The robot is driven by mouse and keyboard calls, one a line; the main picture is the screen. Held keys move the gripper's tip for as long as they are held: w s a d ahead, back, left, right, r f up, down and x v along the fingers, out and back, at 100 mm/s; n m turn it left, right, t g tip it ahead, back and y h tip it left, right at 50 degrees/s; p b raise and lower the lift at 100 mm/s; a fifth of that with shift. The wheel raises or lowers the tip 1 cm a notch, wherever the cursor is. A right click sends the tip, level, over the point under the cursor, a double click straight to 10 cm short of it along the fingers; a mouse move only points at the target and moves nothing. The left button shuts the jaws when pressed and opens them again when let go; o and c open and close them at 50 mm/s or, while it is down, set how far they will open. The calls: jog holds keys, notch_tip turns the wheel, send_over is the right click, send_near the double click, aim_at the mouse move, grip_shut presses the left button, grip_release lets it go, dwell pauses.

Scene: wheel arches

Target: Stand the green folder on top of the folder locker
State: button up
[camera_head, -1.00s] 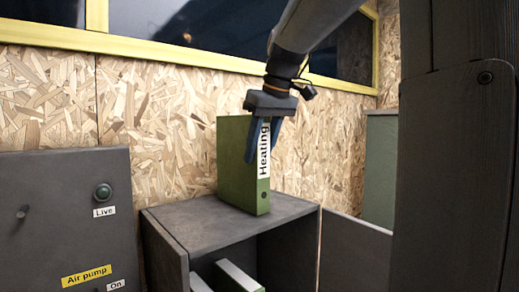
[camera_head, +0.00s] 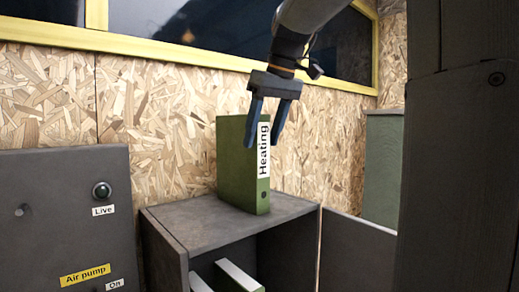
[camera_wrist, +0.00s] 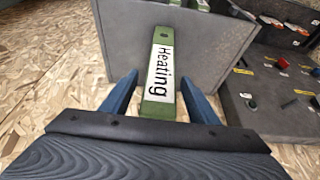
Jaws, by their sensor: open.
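The green folder (camera_head: 236,165) with a white "Heating" label stands upright on top of the grey folder locker (camera_head: 205,228). My gripper (camera_head: 263,140) is open, raised in front of the folder's upper part in the head view. In the wrist view the folder (camera_wrist: 160,108) shows its labelled spine between the two blue fingers (camera_wrist: 160,105), with gaps on both sides. The locker top (camera_wrist: 215,50) shows there beyond the folder. The folder's base rests on the locker top.
The locker's door (camera_head: 355,255) stands open to the right. Other folders (camera_head: 238,276) stand inside the locker. A grey panel (camera_head: 60,215) with a button, a knob and labels is at the left. A chipboard wall (camera_head: 165,120) is behind.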

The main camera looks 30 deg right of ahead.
jog(key=v, duration=0.8)
jog(key=shift+b, duration=0.35)
jog(key=shift+r, duration=0.1)
